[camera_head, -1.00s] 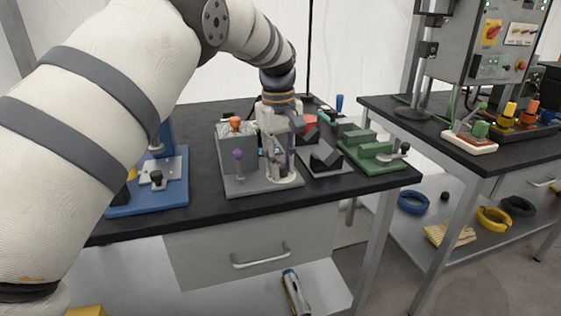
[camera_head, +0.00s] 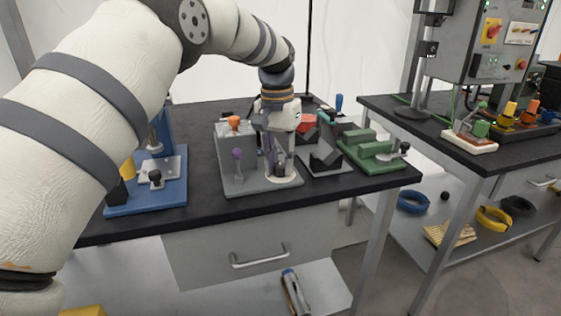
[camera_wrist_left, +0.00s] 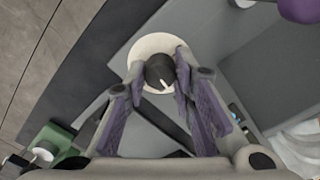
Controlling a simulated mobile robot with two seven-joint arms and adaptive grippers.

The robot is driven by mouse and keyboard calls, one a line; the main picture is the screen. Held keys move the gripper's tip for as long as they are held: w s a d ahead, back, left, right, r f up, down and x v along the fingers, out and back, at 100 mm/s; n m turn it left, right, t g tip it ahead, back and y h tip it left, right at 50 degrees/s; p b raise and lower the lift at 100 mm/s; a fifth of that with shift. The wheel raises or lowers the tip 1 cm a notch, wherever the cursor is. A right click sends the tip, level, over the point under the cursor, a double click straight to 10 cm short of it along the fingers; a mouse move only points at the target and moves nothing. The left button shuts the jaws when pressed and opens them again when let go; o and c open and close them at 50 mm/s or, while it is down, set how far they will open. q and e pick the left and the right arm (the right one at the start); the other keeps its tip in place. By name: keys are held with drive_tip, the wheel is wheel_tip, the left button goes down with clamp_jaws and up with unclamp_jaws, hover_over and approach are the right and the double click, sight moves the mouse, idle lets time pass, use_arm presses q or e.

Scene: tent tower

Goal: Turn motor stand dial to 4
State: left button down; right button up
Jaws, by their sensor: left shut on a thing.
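The motor stand (camera_head: 235,180) is a grey plate with a grey block, on the near part of the black table. Its dial (camera_wrist_left: 158,72) is a black knob with a white pointer line, on a cream disc (camera_wrist_left: 144,46). In the wrist view the pointer points down and slightly right. No scale numbers are readable. My left gripper (camera_wrist_left: 160,73) points down over the disc, its purple-padded fingers on either side of the knob and shut on it. In the head view the fingers partly hide the dial. My right gripper is not in view.
A dark grey angled fixture (camera_head: 325,155) and a green fixture (camera_head: 375,152) stand close on the right. A blue stand (camera_head: 160,190) is at the left.

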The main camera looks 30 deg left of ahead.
use_arm(q)
drive_tip(key=m, duration=0.3)
drive_tip(key=shift+m, duration=0.4)
drive_tip(key=m, duration=0.4)
drive_tip(key=shift+f+m, duration=0.1)
drive_tip(key=shift+m, duration=0.2)
drive_tip(key=m, duration=0.4)
drive_tip(key=shift+b, duration=0.35)
drive_tip(key=shift+m, duration=1.8)
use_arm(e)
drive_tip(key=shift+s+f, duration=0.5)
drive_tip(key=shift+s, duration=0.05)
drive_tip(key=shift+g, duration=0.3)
use_arm(q)
drive_tip(key=c, duration=1.3)
unclamp_jaws()
drive_tip(key=shift+c, duration=0.2)
